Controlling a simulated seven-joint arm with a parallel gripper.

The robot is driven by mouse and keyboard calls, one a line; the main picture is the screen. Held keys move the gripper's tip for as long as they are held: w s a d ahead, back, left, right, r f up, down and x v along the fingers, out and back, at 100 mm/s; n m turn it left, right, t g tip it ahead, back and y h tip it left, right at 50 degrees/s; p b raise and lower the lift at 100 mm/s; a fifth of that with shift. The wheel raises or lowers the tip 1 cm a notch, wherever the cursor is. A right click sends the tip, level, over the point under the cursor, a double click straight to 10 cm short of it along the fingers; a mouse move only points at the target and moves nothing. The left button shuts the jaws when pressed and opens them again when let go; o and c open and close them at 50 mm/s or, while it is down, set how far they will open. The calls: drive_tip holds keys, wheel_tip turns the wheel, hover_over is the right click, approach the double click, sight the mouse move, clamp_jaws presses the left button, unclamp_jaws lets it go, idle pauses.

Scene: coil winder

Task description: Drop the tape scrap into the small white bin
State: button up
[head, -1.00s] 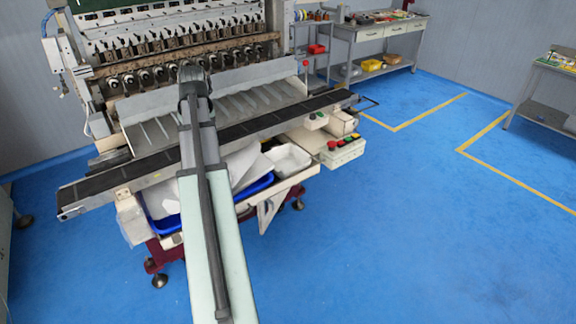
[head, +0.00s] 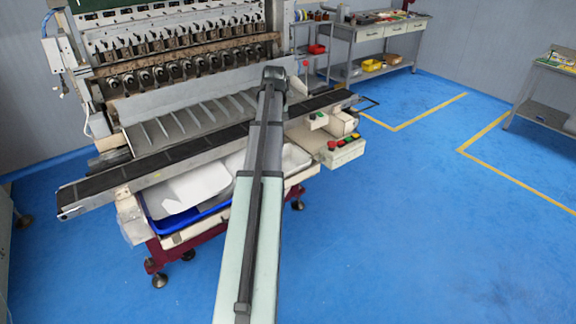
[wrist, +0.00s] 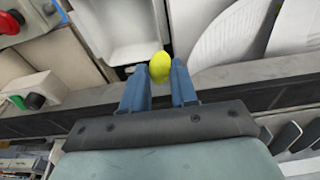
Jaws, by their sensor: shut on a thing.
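The tape scrap (wrist: 160,67) is a small yellow piece held between the blue fingertips of my gripper (wrist: 159,75) in the wrist view. The fingers are shut on it. The small white bin (wrist: 136,54) lies just beyond the fingertips in the wrist view, its hollow up and left of the scrap. In the head view the small white bin (head: 296,158) shows just right of my arm, which hides part of it. My gripper and the scrap are hidden by the arm in the head view.
A dark conveyor belt (head: 150,164) runs along the winder's front and passes below the fingers in the wrist view. A blue tray (head: 190,222) with white sheets stands left of the bin. A control box with red and green buttons (head: 342,149) is right of it.

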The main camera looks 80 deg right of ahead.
drive_tip(key=s+d+f, duration=0.4)
drive_tip(key=s+f, duration=0.2)
drive_tip(key=f, duration=0.3)
drive_tip(key=shift+d+f, duration=0.15)
drive_tip(key=shift+d, duration=0.2)
drive_tip(key=o, duration=0.9)
wheel_tip(320, 180, up, 14)
drive_tip(key=s+a, duration=0.1)
drive_tip(key=shift+s+a+f, duration=0.15)
drive_tip(key=shift+s+a, duration=0.05)
drive_tip(key=shift+s, duration=0.05)
idle(0.7)
